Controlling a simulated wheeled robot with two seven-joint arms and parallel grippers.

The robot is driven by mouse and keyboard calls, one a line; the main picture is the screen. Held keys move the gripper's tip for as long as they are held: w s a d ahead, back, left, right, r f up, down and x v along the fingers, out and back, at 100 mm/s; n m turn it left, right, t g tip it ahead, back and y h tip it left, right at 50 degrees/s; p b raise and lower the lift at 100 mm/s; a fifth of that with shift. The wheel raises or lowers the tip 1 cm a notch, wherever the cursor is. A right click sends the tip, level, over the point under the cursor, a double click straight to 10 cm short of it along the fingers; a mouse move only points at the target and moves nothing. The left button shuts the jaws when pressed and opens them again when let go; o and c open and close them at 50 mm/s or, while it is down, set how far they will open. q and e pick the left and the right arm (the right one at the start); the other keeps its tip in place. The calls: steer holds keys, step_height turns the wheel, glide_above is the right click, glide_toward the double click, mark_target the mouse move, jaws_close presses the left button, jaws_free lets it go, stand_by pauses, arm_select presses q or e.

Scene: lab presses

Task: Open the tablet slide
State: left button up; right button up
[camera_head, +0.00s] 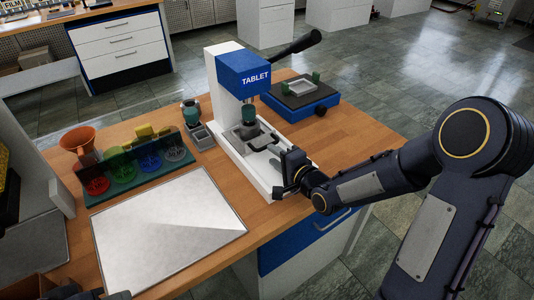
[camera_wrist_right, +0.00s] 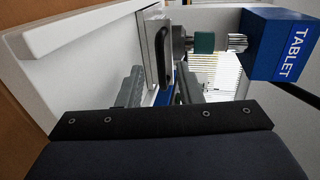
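The tablet press has a blue head (camera_head: 242,72) marked TABLET, which also shows in the right wrist view (camera_wrist_right: 284,42), and a white base (camera_head: 246,174). A grey slide (camera_head: 244,133) sits low in the press under the green-collared plunger (camera_head: 248,113). In the right wrist view the slide's grey plate (camera_wrist_right: 152,38) carries a dark upright handle (camera_wrist_right: 164,58). My right gripper (camera_head: 275,158) is at the front of the press. Its fingers (camera_wrist_right: 160,86) are apart, with the handle ahead between them; contact cannot be told. Only dark parts, perhaps my left gripper (camera_head: 98,294), show at the bottom left edge.
A blue-based device (camera_head: 300,105) stands behind the press. A rack of coloured dishes (camera_head: 138,168), an orange funnel (camera_head: 79,140) and a small grey holder (camera_head: 201,136) are left of it. A silver sheet (camera_head: 165,233) lies on the wooden table in front.

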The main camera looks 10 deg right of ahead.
mark_target(264, 149)
steer(key=shift+x, duration=2)
jaws_close()
steer(key=shift+s, duration=0.1)
